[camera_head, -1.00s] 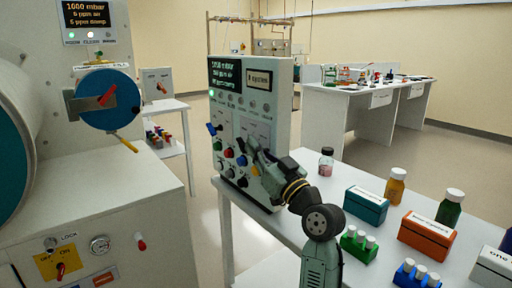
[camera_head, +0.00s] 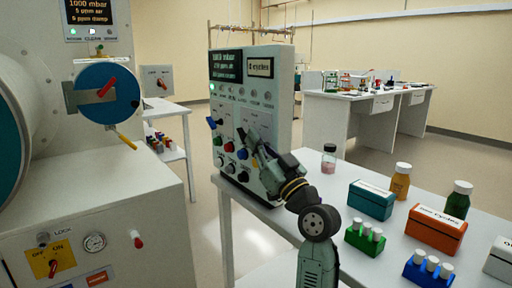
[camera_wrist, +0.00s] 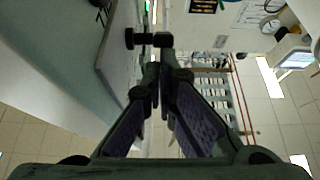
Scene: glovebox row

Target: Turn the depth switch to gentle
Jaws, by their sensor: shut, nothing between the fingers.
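The control panel (camera_head: 278,110) stands upright on the white bench, with a dark display, a small "cycles" readout and several coloured knobs and levers on its front. A blue lever (camera_head: 214,123) and a red knob (camera_head: 229,147) show at its left. Labels are too small to read, so I cannot tell which control is the depth switch. My gripper (camera_head: 256,150) is at the panel's lower right front, hiding part of it. In the wrist view my gripper (camera_wrist: 163,72) is shut and empty, with a black knob (camera_wrist: 150,40) just beyond its fingertips; contact is unclear.
The bench (camera_head: 336,170) carries a teal box (camera_head: 370,203), an orange box (camera_head: 436,232), several bottles and vial racks right of my arm. Floor shows between cabinet and bench.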

